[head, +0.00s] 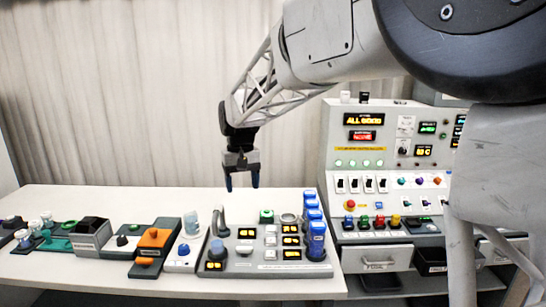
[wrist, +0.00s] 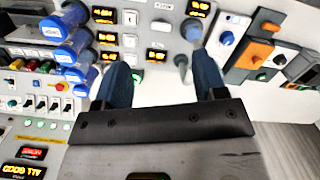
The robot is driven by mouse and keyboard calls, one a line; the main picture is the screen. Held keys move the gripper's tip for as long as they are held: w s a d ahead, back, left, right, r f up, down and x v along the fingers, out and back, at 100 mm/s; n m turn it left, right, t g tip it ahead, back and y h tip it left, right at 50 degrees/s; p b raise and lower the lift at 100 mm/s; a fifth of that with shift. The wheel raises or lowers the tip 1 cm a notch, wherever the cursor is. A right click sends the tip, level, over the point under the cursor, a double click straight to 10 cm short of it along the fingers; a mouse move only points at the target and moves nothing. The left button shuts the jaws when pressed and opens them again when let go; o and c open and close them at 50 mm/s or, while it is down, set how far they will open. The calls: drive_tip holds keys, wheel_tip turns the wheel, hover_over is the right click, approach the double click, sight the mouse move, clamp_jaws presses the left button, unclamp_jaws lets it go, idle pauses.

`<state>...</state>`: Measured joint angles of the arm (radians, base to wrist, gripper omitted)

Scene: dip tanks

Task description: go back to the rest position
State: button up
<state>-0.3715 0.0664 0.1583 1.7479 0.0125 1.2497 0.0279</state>
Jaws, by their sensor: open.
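My gripper (head: 242,186) hangs above the white bench, near its back edge, with its two blue fingers pointing down. The fingers are apart and nothing is between them. My arm reaches in from the upper right of the head view.
Below and in front is a grey panel (head: 240,267) with amber displays, a curved grey handle (head: 220,222) and blue-capped jars (head: 316,240). Several small devices, one with an orange top (head: 154,237), line the bench's left. A control console (head: 385,150) stands right. The bench's back strip is clear.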

drive_tip(key=s+d+r+m+t, duration=0.1)
drive_tip(key=s+d+r+t, duration=0.15)
drive_tip(key=s+d, duration=1)
drive_tip(key=s+d+r+m+t, duration=0.2)
drive_tip(key=s+d+r, duration=0.2)
drive_tip(key=s+d, duration=0.8)
drive_tip(key=shift+s+d+f+t, duration=0.55)
drive_tip(key=shift+s+f, duration=0.45)
drive_tip(key=shift+s, duration=2.7)
drive_tip(key=shift+s+d+f+t, duration=0.5)
drive_tip(key=shift+s+f, duration=0.45)
drive_tip(key=shift+s, duration=2.75)
wheel_tip(320, 180, down, 9)
drive_tip(key=w+m+g, duration=0.1)
drive_tip(key=g, duration=0.2)
drive_tip(key=shift+w+d, duration=0.15)
drive_tip(key=shift+w, duration=0.05)
